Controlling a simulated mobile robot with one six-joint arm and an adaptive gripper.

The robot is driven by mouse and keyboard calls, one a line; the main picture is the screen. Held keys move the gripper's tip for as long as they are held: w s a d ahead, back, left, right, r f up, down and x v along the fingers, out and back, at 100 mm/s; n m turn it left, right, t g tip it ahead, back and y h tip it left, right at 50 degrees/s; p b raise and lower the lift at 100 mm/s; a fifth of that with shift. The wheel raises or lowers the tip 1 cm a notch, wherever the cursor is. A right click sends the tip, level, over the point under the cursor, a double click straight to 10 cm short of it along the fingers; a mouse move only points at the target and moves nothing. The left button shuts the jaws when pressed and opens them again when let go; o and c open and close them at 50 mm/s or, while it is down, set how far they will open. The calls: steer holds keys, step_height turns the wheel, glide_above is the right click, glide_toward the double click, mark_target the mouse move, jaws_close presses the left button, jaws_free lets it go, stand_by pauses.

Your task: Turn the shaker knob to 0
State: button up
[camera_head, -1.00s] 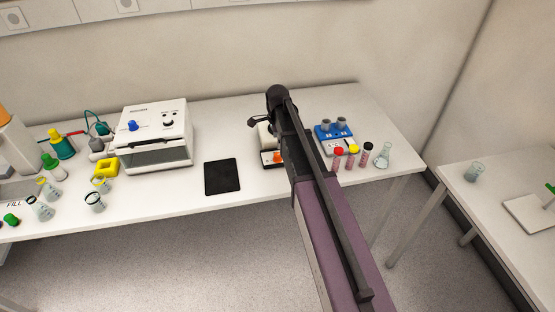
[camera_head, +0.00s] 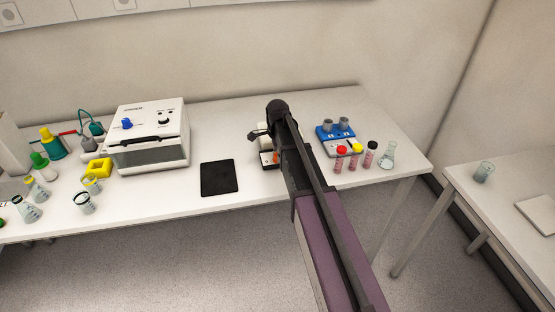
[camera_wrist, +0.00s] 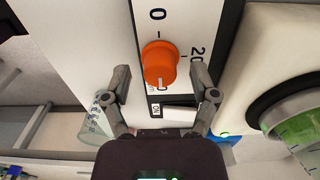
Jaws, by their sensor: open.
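I cannot make out a pointer on the knob. My gripper (camera_wrist: 160,76) is open, with one finger on each side of the knob and visible gaps between. In the head view, the small shaker (camera_head: 266,158) stands on the bench, largely hidden by my arm, with a bit of orange showing.
A black switch marked "ON" (camera_wrist: 178,106) sits just below the knob. Tubes with red (camera_head: 341,150), yellow and black caps and a flask (camera_head: 387,156) stand right of the shaker. A black mat (camera_head: 219,177) lies to its left; the bench between is clear.

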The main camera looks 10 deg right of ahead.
steer(key=shift+f, duration=0.35)
jaws_close()
